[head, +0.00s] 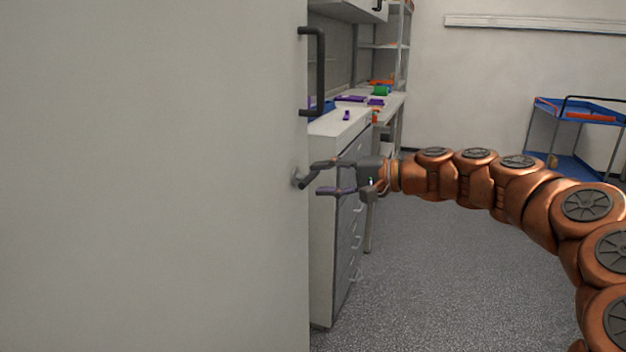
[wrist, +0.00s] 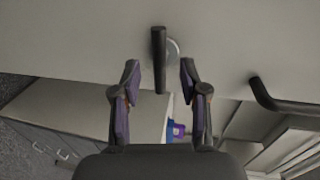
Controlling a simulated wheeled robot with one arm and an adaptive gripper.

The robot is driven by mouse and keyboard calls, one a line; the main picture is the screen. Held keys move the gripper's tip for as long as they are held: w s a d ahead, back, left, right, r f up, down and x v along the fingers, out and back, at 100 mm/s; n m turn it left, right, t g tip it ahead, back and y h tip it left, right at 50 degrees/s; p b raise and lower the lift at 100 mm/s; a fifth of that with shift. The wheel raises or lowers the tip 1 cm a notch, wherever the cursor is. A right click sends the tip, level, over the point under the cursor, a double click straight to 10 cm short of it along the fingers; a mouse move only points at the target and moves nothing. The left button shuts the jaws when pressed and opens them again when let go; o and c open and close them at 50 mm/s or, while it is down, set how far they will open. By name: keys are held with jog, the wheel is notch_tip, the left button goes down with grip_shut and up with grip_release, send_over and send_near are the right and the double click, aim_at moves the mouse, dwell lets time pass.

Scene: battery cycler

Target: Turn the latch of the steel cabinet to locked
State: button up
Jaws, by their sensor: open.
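The steel cabinet (head: 150,180) fills the left of the head view with its pale grey door. The latch (head: 302,180) is a small dark lever on a round light base near the door's right edge, below the handle. In the wrist view the latch (wrist: 159,62) stands between and just beyond the fingertips, its lever running up and down in that picture. My gripper (head: 322,178) is open at the latch, and its purple-padded fingers also show in the wrist view (wrist: 160,75), one on each side of the lever with gaps. I see no contact.
A dark bar handle (head: 321,72) is above the latch; it also shows in the wrist view (wrist: 275,100). A drawer unit (head: 345,220) stands just behind the door edge. A blue cart (head: 580,112) is at the far right. The floor between is clear.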

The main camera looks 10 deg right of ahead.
jog(key=v, duration=0.8)
jog(key=s+a+f+n+g+h, duration=0.5)
jog(key=s+a+f+n+g, duration=0.15)
jog(key=s+a+f, duration=0.8)
jog(key=s+d+f+g+h, duration=0.35)
jog(key=s+f, duration=0.25)
jog(key=s, duration=0.4)
jog(key=s+d+f+g+h, duration=0.2)
jog(key=s+d+f+h, duration=0.25)
jog(key=s+f, duration=0.4)
notch_tip(320, 180, up, 25)
jog(key=s+t+p, duration=0.1)
jog(key=s+p, duration=0.1)
jog(key=p, duration=2)
jog(key=shift+s+a, duration=0.25)
jog(key=shift+a, duration=0.25)
jog(key=shift+r+n, duration=0.1)
jog(key=shift+n, duration=0.15)
